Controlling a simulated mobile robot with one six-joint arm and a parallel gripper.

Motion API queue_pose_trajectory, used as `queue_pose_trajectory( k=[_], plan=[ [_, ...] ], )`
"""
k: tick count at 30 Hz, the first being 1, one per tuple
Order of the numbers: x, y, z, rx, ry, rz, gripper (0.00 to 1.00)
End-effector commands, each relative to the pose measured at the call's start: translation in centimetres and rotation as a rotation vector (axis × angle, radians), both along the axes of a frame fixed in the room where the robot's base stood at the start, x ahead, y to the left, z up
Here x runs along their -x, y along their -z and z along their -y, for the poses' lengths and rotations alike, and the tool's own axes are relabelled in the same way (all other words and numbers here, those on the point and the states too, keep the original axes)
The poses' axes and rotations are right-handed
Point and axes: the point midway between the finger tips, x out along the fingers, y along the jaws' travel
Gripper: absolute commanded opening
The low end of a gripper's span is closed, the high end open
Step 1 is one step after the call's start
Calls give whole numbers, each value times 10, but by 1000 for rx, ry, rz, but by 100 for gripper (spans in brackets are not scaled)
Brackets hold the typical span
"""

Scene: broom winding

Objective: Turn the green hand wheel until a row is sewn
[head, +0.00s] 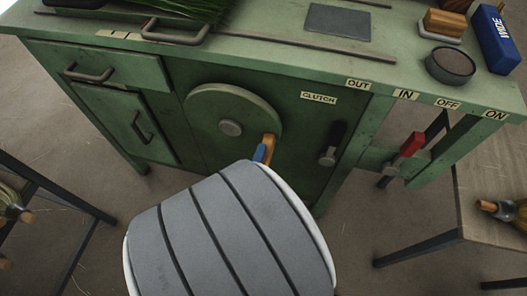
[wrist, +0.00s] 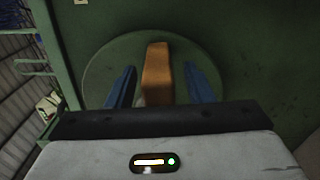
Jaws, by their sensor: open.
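The green hand wheel (head: 205,108) is mounted on the front of the green cabinet, with a grey hub at its centre. Its wooden handle (head: 269,143) is at the wheel's lower right. The wheel (wrist: 105,70) also shows in the wrist view, with the orange-brown handle (wrist: 157,72) pointing toward me. My gripper (wrist: 163,85) is open, with one blue finger on each side of the handle and a visible gap to each. In the head view, my gripper (head: 261,153) is at the handle, and my arm hides part of the cabinet's lower front.
Right of the wheel are a black clutch lever (head: 333,143) and a red-handled lever (head: 404,156). A drawer handle (head: 88,75) sticks out at the left. A table (head: 487,190) with a bottle stands at right, a dark rack (head: 50,195) at left.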

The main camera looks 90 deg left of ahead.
Motion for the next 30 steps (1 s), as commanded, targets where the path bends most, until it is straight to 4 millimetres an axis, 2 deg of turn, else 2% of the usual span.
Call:
queue_pose_trajectory(
  k=[6, 10, 30],
  plan=[
    [10, -1, 37, 2, -3, 1, 47],
    [12, -1, 50, 0, -1, 1, 47],
    [13, 0, 54, -1, 0, 0, 47]
  ],
)
